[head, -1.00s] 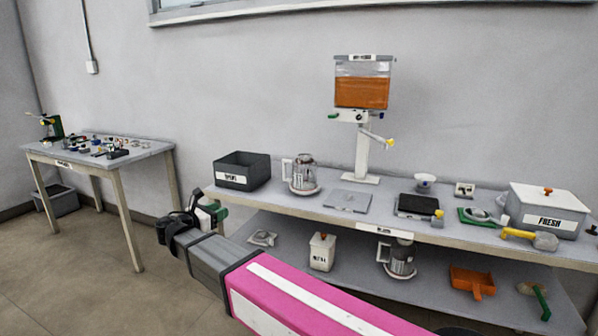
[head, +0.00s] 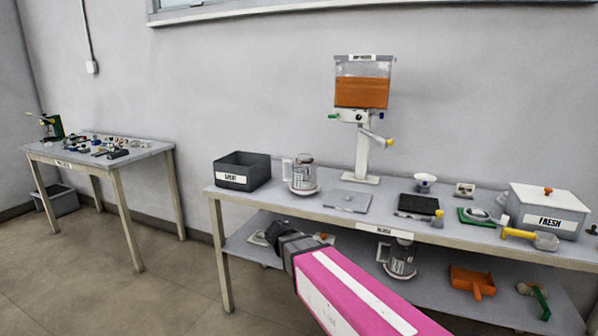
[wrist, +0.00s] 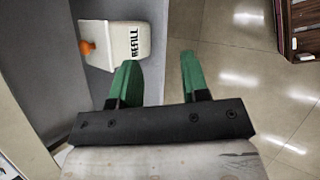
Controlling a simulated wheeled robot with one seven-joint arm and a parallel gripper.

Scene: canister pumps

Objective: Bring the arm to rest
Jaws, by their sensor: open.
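My gripper (wrist: 160,80) shows in the wrist view with two green fingers spread apart and nothing between them. In the head view my pink arm reaches from the bottom right toward the front of the bench. Its dark end covers part of the lower shelf, and the fingers are hidden there.
The bench (head: 290,207) carries a dark open bin (head: 243,172), a glass jug (head: 303,175), a dispenser with orange contents (head: 362,92) and a white FRESH box (head: 548,212). The lower shelf holds an orange scoop (head: 472,281) and another jug (head: 401,262). A side table (head: 75,155) stands left; floor between is clear.

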